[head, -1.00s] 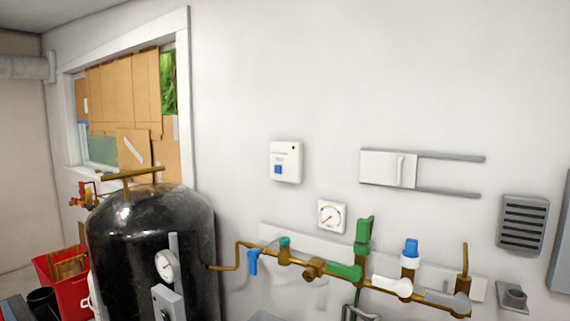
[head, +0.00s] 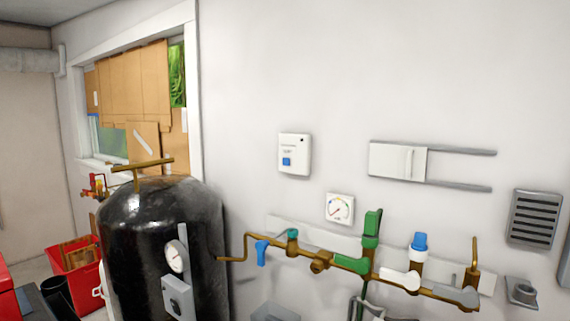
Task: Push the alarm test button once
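A small white box (head: 295,154) is mounted on the wall near the middle of the head view. Neither of my grippers is in view, and nothing touches the box or covers the button.
A black tank (head: 160,240) stands at left, near a red bin (head: 78,268). Brass piping (head: 320,262) with coloured valve handles runs along the wall below the box. A white gauge (head: 339,208), a sliding panel (head: 398,161) and a grey vent (head: 534,218) are on the wall.

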